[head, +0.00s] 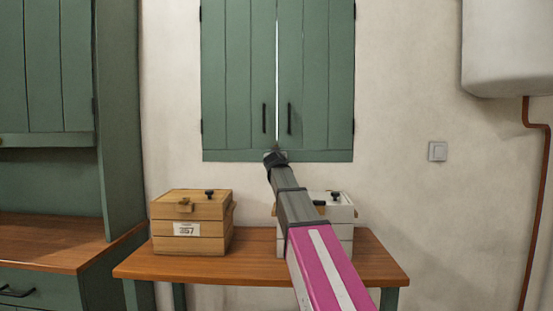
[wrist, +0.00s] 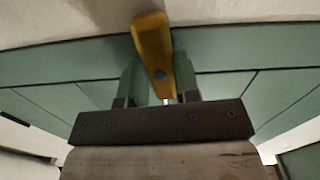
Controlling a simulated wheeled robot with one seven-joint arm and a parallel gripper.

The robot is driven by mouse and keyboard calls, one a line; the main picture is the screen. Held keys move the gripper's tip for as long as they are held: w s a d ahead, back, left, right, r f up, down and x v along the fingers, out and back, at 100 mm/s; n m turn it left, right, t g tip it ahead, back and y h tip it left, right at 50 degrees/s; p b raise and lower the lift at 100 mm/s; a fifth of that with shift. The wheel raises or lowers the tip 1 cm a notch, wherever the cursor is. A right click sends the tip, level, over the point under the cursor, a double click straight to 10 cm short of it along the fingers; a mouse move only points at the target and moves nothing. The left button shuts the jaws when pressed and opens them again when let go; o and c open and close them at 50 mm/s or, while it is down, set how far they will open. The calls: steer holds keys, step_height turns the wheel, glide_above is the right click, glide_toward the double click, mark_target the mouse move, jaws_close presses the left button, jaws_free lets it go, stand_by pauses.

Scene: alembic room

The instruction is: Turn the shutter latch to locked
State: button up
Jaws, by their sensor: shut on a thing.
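The shutter latch (wrist: 153,42) is a yellow-brown bar with a dark round pivot, seen in the wrist view. It lies nearly along the gap between the two shutter leaves, slightly tilted. My gripper (wrist: 158,88) has one finger on each side of it and is shut on it. The green shutters (head: 235,85) hang on the wall in the head view, with a thin bright gap between the leaves. My gripper (head: 275,157) reaches their bottom edge there, and it hides the latch in that view.
A wooden table (head: 250,268) stands below the shutters. It holds a wooden box (head: 190,210) and a white box (head: 342,212), partly hidden by my arm. A green cabinet (head: 118,120) is at left. A white tank (head: 508,45) and a wall switch (head: 438,151) are at right.

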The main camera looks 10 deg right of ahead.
steer(key=shift+f+m, duration=0.1)
steer(key=shift+m, duration=0.5)
steer(key=o, duration=0.9)
steer(key=s, duration=0.3)
steer(key=s+a, duration=0.1)
steer(key=s, duration=0.3)
steer(key=s+a, duration=0.1)
steer(key=s, duration=0.2)
steer(key=shift+s, duration=0.35)
